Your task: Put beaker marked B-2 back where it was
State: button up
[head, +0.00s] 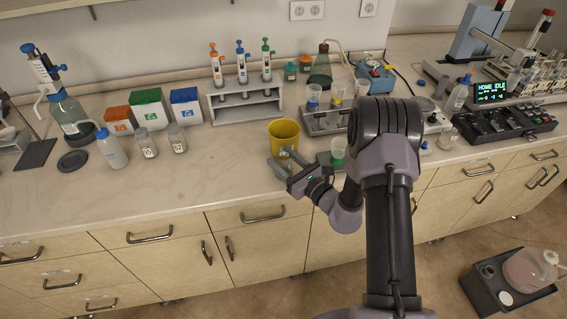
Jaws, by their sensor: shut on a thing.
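My gripper (284,165) is low over the front of the counter, just in front of a yellow container (284,134). It is shut on a small, clear, beaker-like thing that shows faintly between the fingers against the yellow. Its outline is hard to make out and no B-2 mark is readable. Other small beakers with coloured contents, one blue (313,94) and one yellow (337,91), stand at a grey rack (318,127). A beaker with green contents (338,150) stands in front of the rack, close to my arm. My arm hides part of the rack.
A pipette stand (245,105) is behind the yellow container. Coloured boxes (148,108) and bottles (112,149) stand at left. A blue device (376,73) is behind my arm; a black instrument (505,122) is at right. The counter left of my gripper is clear.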

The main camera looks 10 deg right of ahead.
jog(key=shift+r, duration=0.1)
jog(key=shift+f, duration=0.2)
jog(key=o, duration=1.4)
jog(key=shift+r, duration=0.1)
jog(key=shift+o, duration=0.2)
